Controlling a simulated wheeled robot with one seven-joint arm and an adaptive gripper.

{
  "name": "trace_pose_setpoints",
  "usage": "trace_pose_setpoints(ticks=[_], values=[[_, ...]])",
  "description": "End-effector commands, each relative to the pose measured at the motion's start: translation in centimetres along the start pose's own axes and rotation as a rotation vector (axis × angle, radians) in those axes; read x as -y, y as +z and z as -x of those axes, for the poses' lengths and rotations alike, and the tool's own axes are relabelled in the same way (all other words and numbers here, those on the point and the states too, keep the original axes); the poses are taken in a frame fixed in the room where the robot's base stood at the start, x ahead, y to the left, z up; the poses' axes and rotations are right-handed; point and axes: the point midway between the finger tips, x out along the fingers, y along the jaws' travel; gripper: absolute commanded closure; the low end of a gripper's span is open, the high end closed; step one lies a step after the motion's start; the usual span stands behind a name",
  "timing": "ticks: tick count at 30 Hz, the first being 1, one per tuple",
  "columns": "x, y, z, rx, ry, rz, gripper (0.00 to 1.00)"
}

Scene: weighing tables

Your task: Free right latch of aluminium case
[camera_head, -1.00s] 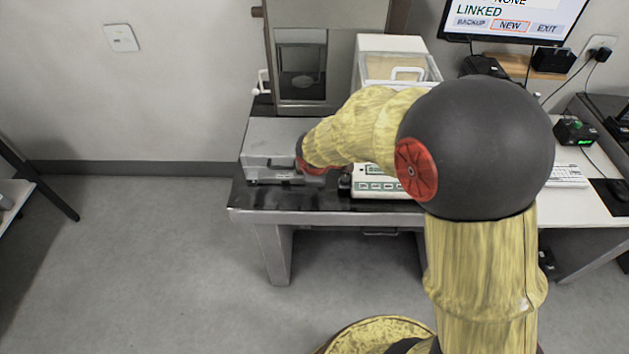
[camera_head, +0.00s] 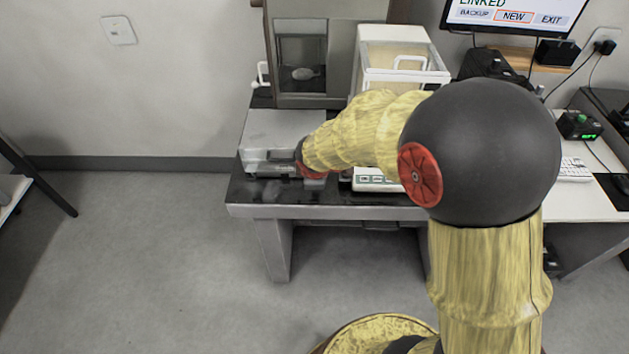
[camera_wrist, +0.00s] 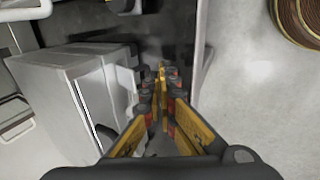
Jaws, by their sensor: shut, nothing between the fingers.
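The aluminium case (camera_head: 277,133) lies closed on the dark table at its left end, below the fume-hood-like cabinet. It also shows in the wrist view (camera_wrist: 62,98), left of the fingers. My gripper (camera_wrist: 160,82) is shut and empty, with its fingertips beside the case's front face. In the head view, my gripper (camera_head: 290,169) reaches along the front of the case, partly hidden by my wrist. The right latch is hidden or too blurred to make out, so its state and any contact with my fingers cannot be told.
A white balance (camera_head: 376,180) stands close right of the case, partly behind my arm. The dark tabletop (camera_head: 262,191) has a narrow free strip in front of the case. A glass-fronted cabinet (camera_head: 301,64) stands behind. The floor in front is clear.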

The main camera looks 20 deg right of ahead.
Motion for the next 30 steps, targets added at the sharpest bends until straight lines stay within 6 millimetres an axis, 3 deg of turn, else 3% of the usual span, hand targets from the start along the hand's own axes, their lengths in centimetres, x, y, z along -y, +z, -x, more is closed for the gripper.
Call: trace_pose_setpoints(ticks=[15, 30], values=[[-1.6, 0.1, -0.1, 0.001, 0.000, -0.001, 1.00], [-1.9, -0.2, 0.3, -0.001, 0.001, 0.000, 1.00]])
